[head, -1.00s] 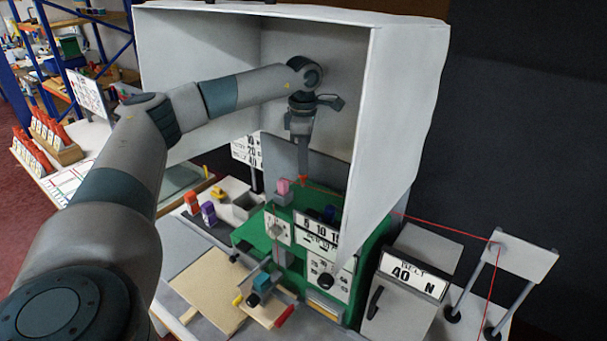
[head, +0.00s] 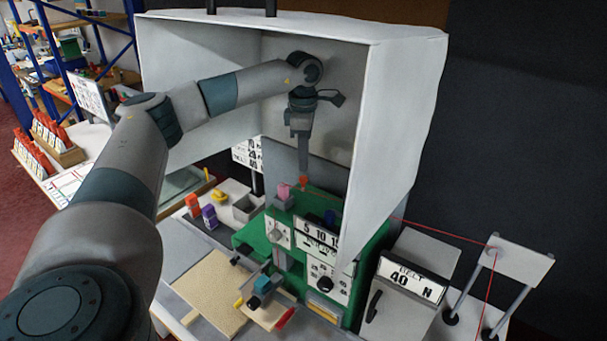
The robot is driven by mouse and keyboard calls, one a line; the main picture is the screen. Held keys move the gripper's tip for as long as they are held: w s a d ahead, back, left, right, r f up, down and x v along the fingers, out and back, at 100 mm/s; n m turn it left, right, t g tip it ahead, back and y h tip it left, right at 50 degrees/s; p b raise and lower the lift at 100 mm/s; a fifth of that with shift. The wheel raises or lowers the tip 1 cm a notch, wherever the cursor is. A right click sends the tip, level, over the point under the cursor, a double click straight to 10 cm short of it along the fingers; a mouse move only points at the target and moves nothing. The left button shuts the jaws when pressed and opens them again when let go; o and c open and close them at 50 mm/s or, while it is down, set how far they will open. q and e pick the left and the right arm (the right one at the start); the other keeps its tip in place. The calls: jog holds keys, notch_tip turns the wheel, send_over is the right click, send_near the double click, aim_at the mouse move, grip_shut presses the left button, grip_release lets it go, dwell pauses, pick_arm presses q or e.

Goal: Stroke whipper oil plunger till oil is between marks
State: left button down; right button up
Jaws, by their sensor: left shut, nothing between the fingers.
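The green whipper machine (head: 250,235) stands under a white hood, with dials and number plates on its front. A small orange-red knob (head: 303,182) on its top, perhaps the oil plunger, sits just below my left gripper (head: 303,172). The gripper points straight down, shut and empty, and its tips appear slightly above the knob; whether they touch it I cannot tell. A pink part (head: 284,190) stands on the machine to the left of the knob. I cannot make out the oil level or its marks. My right gripper is not in view.
The white hood (head: 408,130) encloses my left forearm and gripper at the back and right. A belt gauge box (head: 405,285) and a stand with red thread (head: 515,258) are at the right. Orange and purple spools (head: 208,214) and a grey bin (head: 246,207) lie left.

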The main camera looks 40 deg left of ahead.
pick_arm(q)
jog(key=shift+r+p, duration=0.7)
jog(key=shift+r, duration=0.6)
